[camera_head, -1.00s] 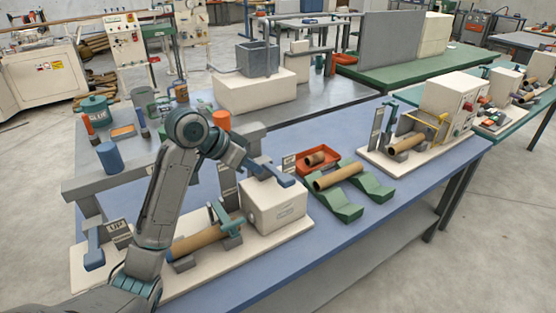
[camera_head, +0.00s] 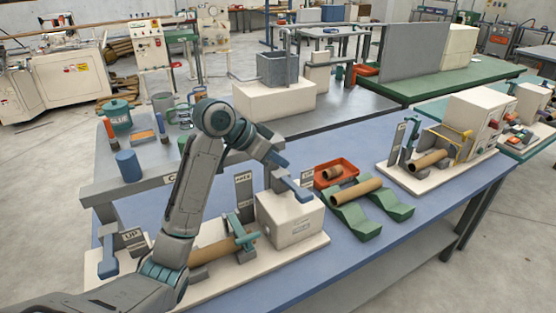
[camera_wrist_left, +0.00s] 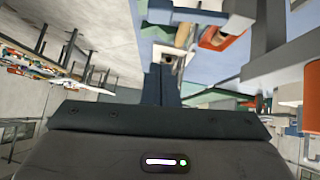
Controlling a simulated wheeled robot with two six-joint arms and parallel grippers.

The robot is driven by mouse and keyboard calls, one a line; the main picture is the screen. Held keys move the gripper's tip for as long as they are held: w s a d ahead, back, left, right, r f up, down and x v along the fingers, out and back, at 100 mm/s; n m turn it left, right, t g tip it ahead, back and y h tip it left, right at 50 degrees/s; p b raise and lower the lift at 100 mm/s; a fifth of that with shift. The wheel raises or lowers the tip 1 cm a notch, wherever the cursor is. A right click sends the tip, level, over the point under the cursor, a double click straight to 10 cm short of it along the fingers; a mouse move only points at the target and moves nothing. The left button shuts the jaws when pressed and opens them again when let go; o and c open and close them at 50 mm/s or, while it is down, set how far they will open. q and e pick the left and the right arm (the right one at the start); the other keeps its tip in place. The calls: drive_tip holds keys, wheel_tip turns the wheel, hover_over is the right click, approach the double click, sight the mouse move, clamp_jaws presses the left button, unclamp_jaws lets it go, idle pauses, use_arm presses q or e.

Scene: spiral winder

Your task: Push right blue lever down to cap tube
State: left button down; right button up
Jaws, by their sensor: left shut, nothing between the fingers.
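The right blue lever (camera_head: 290,188) is a flat blue bar over the white box (camera_head: 292,220) at the right end of the capping station. It slants down to the right. A brown cardboard tube (camera_head: 222,250) lies in grey supports left of the box, under a teal clamp (camera_head: 245,240), partly hidden by my left arm. My left gripper (camera_head: 279,160) is shut and empty, just above the lever; I cannot tell whether they touch. Its dark fingers also show together in the left wrist view (camera_wrist_left: 160,85). A left blue lever (camera_head: 108,256) hangs at the station's left end. My right gripper is not in view.
Green cradles (camera_head: 352,217) holding a brown tube (camera_head: 356,192) stand right of the white box, with an orange tray (camera_head: 336,171) behind. Another machine on a white base (camera_head: 420,183) stands farther right. Bare blue tabletop (camera_head: 345,265) lies in front.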

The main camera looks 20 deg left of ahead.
use_arm(q)
drive_tip(key=p, duration=0.2)
hover_over(307, 190)
drive_tip(key=s+a, duration=0.2)
wheel_tip(307, 190, down, 5)
drive_tip(key=shift+w+f, duration=0.1)
wheel_tip(307, 190, down, 2)
drive_tip(key=shift+f+p, duration=0.15)
drive_tip(key=shift+p, duration=0.15)
drive_tip(key=shift+s+f, duration=0.2)
drive_tip(key=shift+f, duration=0.45)
